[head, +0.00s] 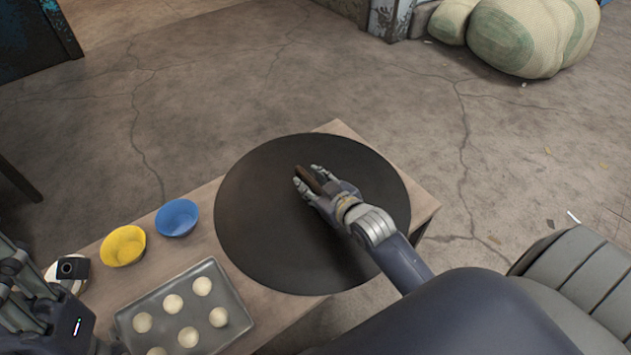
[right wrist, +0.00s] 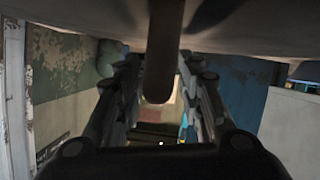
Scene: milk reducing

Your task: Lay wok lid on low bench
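The wok lid (head: 255,225) is a large, dark, round disc at the far right end of the low bench (head: 205,250). It lies flat over the wood and covers about the full bench width. I cannot tell whether it touches the top. My right gripper (head: 306,179) is at the lid's middle, its fingers close on both sides of the brown handle. In the right wrist view the handle (right wrist: 165,60) sits between the fingers, with the grey lid (right wrist: 80,30) across the top. My left gripper (head: 12,280) is at the left edge, fingers apart and empty, partly cut off.
A tray (head: 165,325) of several pale dough balls, a yellow bowl (head: 123,246), a blue bowl (head: 177,218) and a white dish (head: 57,284) with a dark item stand on the bench left of the lid. Sacks (head: 515,40) lie at the back right.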

